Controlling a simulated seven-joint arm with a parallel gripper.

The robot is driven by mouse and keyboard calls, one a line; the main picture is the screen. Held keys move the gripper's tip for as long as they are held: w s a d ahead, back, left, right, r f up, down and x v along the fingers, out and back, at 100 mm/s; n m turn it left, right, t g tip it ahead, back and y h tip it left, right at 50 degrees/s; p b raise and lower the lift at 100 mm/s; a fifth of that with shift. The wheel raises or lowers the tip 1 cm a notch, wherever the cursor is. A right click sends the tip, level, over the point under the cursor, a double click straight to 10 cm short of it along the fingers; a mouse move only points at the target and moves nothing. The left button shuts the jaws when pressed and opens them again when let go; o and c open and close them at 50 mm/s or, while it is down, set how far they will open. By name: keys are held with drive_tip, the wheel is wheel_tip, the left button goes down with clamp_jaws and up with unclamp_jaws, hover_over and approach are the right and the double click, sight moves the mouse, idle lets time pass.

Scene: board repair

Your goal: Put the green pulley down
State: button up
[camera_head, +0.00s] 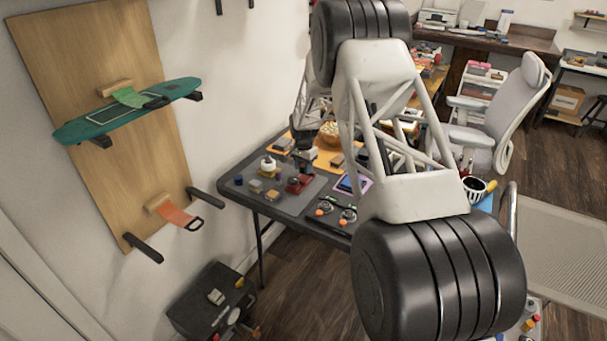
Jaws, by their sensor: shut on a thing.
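My gripper (305,157) shows small and dark at the far end of my arm, low over the left part of the work table (238,183). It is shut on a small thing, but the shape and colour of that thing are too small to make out. I cannot pick out a green pulley anywhere in view. My large white and black arm links hide the middle and right part of the table.
A red object (298,184), a white round item (267,164) and several small blocks crowd the table near my gripper. A green skateboard (120,113) hangs on the wooden wall panel. A dark box (208,305) stands below. An office chair (510,105) stands right.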

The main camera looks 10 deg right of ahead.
sight(303, 173)
drive_tip(key=shift+f, duration=1.65)
drive_tip(key=shift+f, duration=0.1)
drive_tip(key=o, duration=1)
wheel_tip(303, 173, up, 12)
drive_tip(key=shift+r, duration=0.1)
